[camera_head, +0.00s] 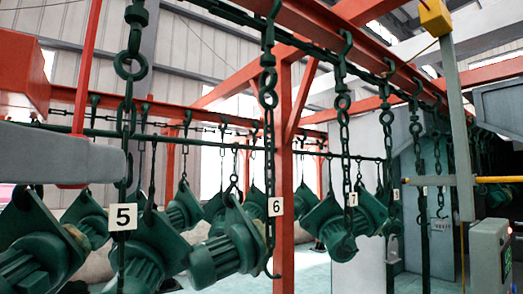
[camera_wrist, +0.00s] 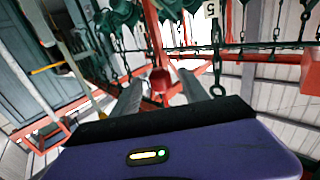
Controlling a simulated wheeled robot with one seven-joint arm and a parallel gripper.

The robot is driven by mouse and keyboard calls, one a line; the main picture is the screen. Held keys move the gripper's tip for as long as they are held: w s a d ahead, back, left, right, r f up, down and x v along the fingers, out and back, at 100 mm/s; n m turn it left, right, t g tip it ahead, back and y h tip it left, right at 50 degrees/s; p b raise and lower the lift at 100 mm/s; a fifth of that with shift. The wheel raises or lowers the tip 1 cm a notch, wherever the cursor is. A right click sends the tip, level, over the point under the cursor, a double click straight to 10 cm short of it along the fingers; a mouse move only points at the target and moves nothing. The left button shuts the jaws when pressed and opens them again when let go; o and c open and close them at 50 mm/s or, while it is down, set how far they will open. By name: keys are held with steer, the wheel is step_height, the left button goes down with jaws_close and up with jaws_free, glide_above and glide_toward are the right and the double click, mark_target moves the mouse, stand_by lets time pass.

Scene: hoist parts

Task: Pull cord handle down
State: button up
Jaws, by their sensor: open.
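In the wrist view, my gripper (camera_wrist: 160,76) is open, with its two grey fingers spread apart. A small dark red knob (camera_wrist: 160,84) shows between the fingertips and looks like the cord handle. I cannot tell how deep it is between the fingers or whether it touches them. No cord can be made out clearly against the red steelwork behind.
Green chains with hooks and green motor units (camera_head: 230,250) hang in rows, with number tags such as 5 (camera_head: 123,217). A red post (camera_head: 283,170) stands mid-view. A yellow bar (camera_head: 500,180) and grey control box (camera_head: 490,255) are at right. A red box (camera_head: 22,62) hangs left.

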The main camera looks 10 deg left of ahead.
steer(key=shift+w+a, duration=0.1)
steer(key=shift+w, duration=1.1)
jaws_close()
stand_by(0.6)
